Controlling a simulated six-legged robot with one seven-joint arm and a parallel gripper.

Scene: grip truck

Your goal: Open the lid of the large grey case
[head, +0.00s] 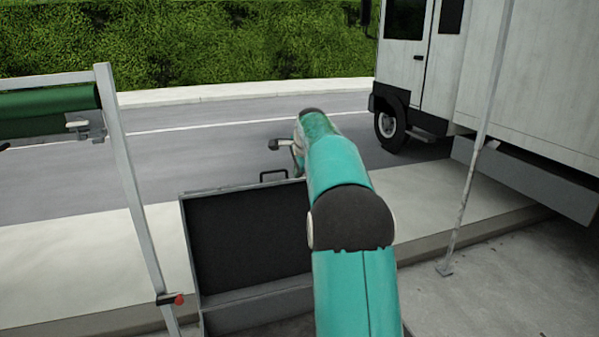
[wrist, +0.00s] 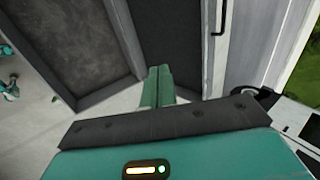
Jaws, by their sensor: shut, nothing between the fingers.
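The large grey case stands with its lid (head: 245,240) raised, the dark lining facing me in the head view. A black handle (head: 273,175) shows at the lid's top edge. A grey strip of the case body (head: 262,308) shows below; my arm hides the right side. In the wrist view the lid's dark lining (wrist: 170,25) is at the centre, with the handle (wrist: 219,17) to its right and a grey-rimmed dark panel (wrist: 70,40) to its left. My gripper (wrist: 160,70) is shut and empty in front of the lining; I cannot tell whether it touches.
A metal frame post (head: 135,190) with a green roll (head: 45,102) stands at the left. A thin pole (head: 478,140) stands at the right, before a white truck (head: 540,85).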

